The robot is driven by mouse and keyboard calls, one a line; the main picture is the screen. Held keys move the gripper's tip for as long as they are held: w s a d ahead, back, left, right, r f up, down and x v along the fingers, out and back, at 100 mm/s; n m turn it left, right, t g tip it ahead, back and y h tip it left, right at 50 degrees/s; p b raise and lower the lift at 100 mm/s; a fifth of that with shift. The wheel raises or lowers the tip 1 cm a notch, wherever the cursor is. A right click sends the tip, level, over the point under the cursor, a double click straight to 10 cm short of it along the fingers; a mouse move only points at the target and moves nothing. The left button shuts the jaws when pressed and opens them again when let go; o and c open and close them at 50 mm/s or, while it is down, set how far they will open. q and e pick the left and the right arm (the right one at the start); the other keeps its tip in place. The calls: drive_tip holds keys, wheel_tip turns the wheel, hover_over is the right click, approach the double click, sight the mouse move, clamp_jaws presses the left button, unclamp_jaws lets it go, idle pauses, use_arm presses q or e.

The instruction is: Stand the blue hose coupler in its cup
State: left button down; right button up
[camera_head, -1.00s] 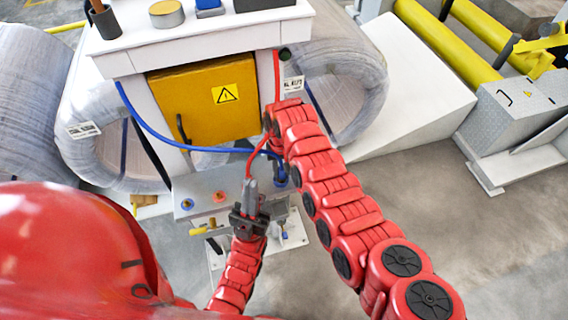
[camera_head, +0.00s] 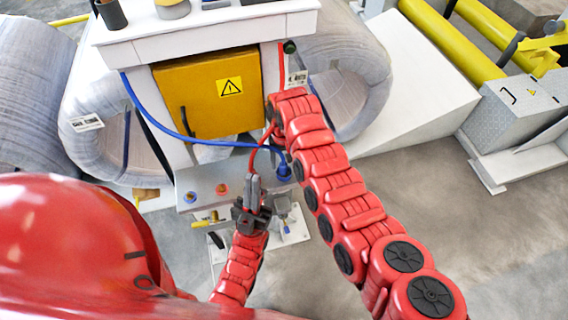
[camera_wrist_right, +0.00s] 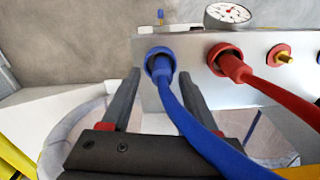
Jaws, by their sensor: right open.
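The blue hose coupler (camera_wrist_right: 160,66) sits in the blue-rimmed cup at the left of the panel in the right wrist view, its blue hose (camera_wrist_right: 196,130) trailing to the lower right. It also shows in the head view (camera_head: 284,170). My right gripper (camera_wrist_right: 160,82) is open, its fingers apart on either side of the coupler and hose, with no grip visible. In the head view my right arm hides that gripper. My left gripper (camera_head: 252,182) appears shut, in front of the panel, with nothing clearly held.
A red coupler (camera_wrist_right: 232,68) with a red hose sits in the adjacent red cup. A gauge (camera_wrist_right: 228,14) stands at the panel's far edge. The panel (camera_head: 206,208) has other red and blue fittings. A yellow cabinet (camera_head: 200,98) and wrapped coils (camera_head: 92,90) stand behind.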

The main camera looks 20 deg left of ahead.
sight(283, 162)
wheel_tip(283, 162, up, 3)
drive_tip(key=shift+a+r+b, duration=0.1)
drive_tip(key=shift+b, duration=0.6)
wheel_tip(283, 162, up, 8)
drive_tip(key=shift+f, duration=0.2)
drive_tip(key=shift+s, duration=0.1)
